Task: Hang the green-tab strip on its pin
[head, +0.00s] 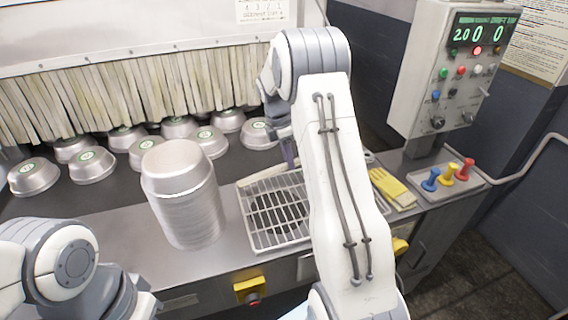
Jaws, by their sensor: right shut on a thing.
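My right gripper (289,152) is beside the right end of the strip curtain, above the far side of the wire rack. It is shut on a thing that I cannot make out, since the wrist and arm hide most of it. The curtain of pale, stained strips (150,95) hangs in a row under the metal hood. I can make out no green tab and no bare pin; my right arm covers the area at the curtain's right end. My left arm shows at the bottom left, with its gripper out of view.
Several metal pans (92,165) lie upside down on the dark belt. A tall pan stack (185,195) stands beside the wire rack (247,240). To the right are a yellow object (392,188), a tray of coloured pegs (474,186) and a control box (455,75).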

